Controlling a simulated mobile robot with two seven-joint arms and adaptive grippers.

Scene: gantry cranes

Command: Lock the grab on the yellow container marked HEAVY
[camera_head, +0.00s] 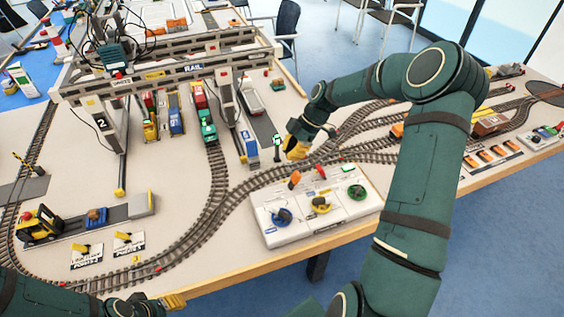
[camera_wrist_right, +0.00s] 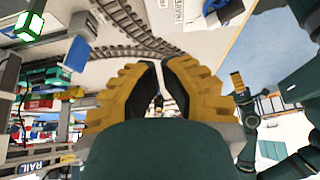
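A gantry crane (camera_head: 160,72) marked RAIL stands at the back left over rows of containers. A yellow container (camera_head: 150,131) sits under it; I cannot read any HEAVY mark. A white control box (camera_head: 303,238) has blue (camera_head: 282,217), yellow (camera_head: 321,204) and green (camera_head: 357,191) knobs, plus an orange lever (camera_head: 294,179). My right gripper (camera_head: 293,153) hangs just behind the box, above the track, apart from the levers. Its yellow fingers (camera_wrist_right: 161,62) show a narrow gap and no held object in the wrist view; whether the tips meet is unclear. My left gripper (camera_head: 174,301) is mostly hidden at the bottom edge.
Curved rail track (camera_head: 216,190) runs between the crane and the box. An orange-striped panel (camera_head: 490,154) lies at the right. The table's wooden front edge (camera_head: 260,272) is close.

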